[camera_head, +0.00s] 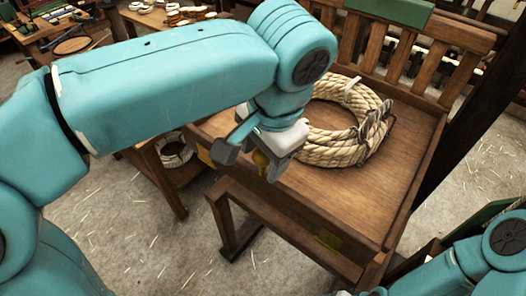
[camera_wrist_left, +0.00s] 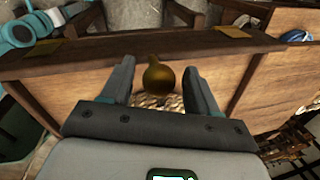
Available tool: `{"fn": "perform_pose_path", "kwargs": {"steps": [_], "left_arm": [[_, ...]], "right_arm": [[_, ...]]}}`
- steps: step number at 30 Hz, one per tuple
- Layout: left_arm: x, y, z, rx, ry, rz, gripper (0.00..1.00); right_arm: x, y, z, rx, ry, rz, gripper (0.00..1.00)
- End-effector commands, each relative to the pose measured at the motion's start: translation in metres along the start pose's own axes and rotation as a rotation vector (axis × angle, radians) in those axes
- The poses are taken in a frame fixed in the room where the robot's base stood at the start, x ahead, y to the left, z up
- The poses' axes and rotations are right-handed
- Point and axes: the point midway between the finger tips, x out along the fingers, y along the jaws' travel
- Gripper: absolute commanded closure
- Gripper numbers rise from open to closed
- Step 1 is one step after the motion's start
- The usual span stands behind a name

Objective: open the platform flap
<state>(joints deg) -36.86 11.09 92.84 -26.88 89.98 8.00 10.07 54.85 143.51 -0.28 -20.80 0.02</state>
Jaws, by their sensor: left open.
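The flap (camera_head: 290,212) is a long wooden board along the near edge of a wooden platform, and it appears upright. It also crosses the left wrist view (camera_wrist_left: 80,58). A rounded brass knob (camera_wrist_left: 158,77) sits at the flap, and it shows in the head view (camera_head: 261,158) under my left gripper (camera_head: 250,163). My left gripper is open, with one finger on each side of the knob in the wrist view. I cannot tell whether either finger touches it. My right arm (camera_head: 460,270) is at the lower right, its gripper mostly cut off by the frame.
A thick rope coil (camera_head: 342,145) lies on the platform (camera_head: 392,178), which has a slatted back (camera_head: 405,55). Brass plates (camera_head: 328,238) are on the flap. A low stand with a smaller coil (camera_head: 173,150) is at left. The floor in front (camera_head: 160,235) is open, with scattered straw.

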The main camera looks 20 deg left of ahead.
Motion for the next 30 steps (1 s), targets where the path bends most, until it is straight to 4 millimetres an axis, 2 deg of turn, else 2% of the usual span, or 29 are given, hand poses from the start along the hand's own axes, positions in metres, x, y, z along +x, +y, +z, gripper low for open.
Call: {"fn": "perform_pose_path", "kwargs": {"steps": [1, 6, 7, 17, 30], "left_arm": [[0.000, 0.000, 0.000, 0.000, 0.000, 0.000, 0.40], [0.000, 0.001, 0.000, 0.001, 0.000, 0.001, 0.95], [0.000, 0.001, 0.000, 0.001, 0.000, 0.001, 1.00], [0.001, 0.001, 0.002, -0.001, 0.012, -0.003, 1.00], [0.004, 0.002, 0.012, -0.022, 0.118, -0.025, 1.00]], "right_arm": [[0.000, 0.000, 0.000, 0.000, 0.000, 0.000, 0.28], [0.000, 0.000, 0.000, 0.000, 0.000, 0.000, 0.28], [0.000, 0.000, 0.000, 0.000, 0.000, 0.000, 0.28], [0.004, 0.002, 0.000, 0.000, 0.000, 0.000, 0.28], [0.027, 0.010, -0.001, 0.000, 0.000, 0.000, 0.28]]}}
